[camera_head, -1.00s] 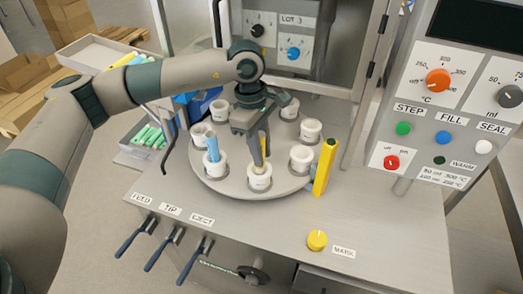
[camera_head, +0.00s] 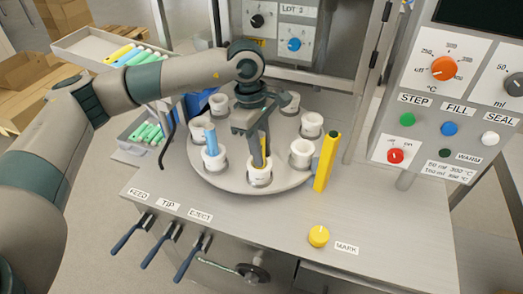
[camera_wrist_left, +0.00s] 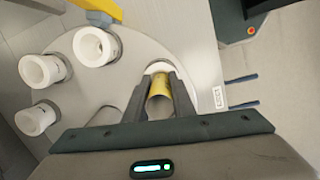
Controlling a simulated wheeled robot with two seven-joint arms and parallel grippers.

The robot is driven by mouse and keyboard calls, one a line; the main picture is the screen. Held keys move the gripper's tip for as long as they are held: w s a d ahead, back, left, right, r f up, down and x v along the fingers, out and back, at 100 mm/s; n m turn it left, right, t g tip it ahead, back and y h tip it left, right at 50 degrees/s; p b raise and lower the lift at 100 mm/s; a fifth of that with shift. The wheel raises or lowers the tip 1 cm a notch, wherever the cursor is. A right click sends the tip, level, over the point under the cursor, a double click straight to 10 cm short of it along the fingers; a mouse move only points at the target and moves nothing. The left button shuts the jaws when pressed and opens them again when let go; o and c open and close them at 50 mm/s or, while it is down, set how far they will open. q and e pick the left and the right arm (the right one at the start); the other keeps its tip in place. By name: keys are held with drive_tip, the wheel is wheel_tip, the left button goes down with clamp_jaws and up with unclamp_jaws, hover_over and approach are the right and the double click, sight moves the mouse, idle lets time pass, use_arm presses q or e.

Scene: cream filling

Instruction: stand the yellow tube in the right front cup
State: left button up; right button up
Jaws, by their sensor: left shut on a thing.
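The yellow tube (camera_wrist_left: 159,104) is between the fingers of my left gripper (camera_wrist_left: 160,92) in the left wrist view. In the head view my left gripper (camera_head: 261,152) is shut on the tube, over the front cup (camera_head: 260,175) of the round turntable. The tube's lower end appears to be within this white cup's opening; the fingers hide much of it, so I cannot tell how deep it sits. A blue tube (camera_head: 211,139) stands in the cup (camera_head: 214,160) to the left. The cup to the right (camera_head: 302,154) looks empty. My right gripper is not in view.
The turntable (camera_head: 230,182) carries several other white cups. A thick yellow post (camera_head: 326,162) stands close to its right edge. A control panel (camera_head: 440,115) is at the right. Trays with coloured tubes (camera_head: 147,133) lie at the left. The front counter is mostly clear.

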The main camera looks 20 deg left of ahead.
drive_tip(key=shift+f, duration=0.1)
use_arm(q)
drive_tip(key=o, duration=1.1)
drive_tip(key=shift+c, duration=0.2)
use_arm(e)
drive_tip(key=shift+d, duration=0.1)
use_arm(q)
drive_tip(key=shift+a+r, duration=0.1)
drive_tip(key=shift+r, duration=0.4)
drive_tip(key=r+b, duration=0.1)
drive_tip(key=r, duration=0.1)
drive_tip(key=r+b, duration=0.1)
drive_tip(key=r, duration=0.2)
drive_tip(key=a+r+b, duration=0.1)
drive_tip(key=r, duration=0.1)
drive_tip(key=shift+w+a+r, duration=0.1)
drive_tip(key=shift+w+r, duration=0.1)
drive_tip(key=shift+r, duration=0.2)
wheel_tip(320, 180, up, 8)
drive_tip(key=a+b, duration=0.1)
drive_tip(key=shift+r+b, duration=0.15)
drive_tip(key=shift+b, duration=0.2)
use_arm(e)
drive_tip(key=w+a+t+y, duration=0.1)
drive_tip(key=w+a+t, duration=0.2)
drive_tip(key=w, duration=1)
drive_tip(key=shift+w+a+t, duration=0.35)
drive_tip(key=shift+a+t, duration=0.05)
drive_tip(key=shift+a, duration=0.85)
